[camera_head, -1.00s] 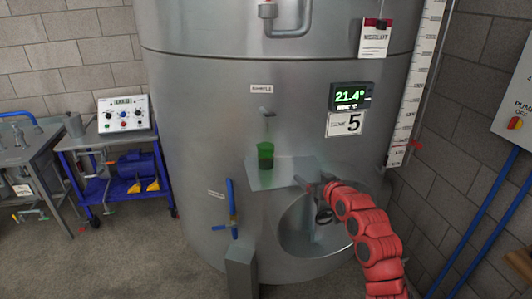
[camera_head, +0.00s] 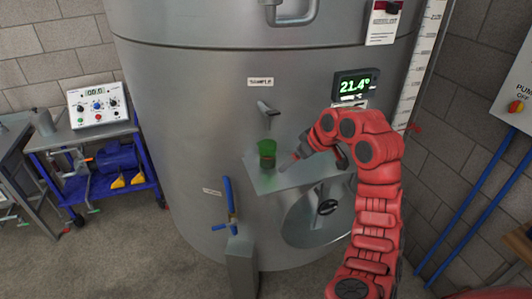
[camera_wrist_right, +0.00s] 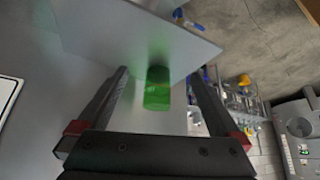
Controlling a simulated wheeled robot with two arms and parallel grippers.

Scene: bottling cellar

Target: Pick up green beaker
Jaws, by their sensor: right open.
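The green beaker (camera_head: 267,154), darker in its lower part, stands upright on a small metal shelf (camera_head: 315,172) on the front of the steel tank, below a tap labelled as the sampler. My right gripper (camera_head: 287,162) reaches in from the right, just beside the beaker, and is partly hidden by my arm. In the right wrist view the open fingers (camera_wrist_right: 160,74) have the beaker (camera_wrist_right: 157,90) showing in the gap between them, with space on both sides. I cannot tell how deep it sits between them. My left gripper is not in view.
The sampler tap (camera_head: 268,110) juts out above the beaker. A round hatch (camera_head: 320,215) lies below the shelf and a blue-handled valve (camera_head: 229,200) is at lower left. A blue cart (camera_head: 88,143) with a control box stands left.

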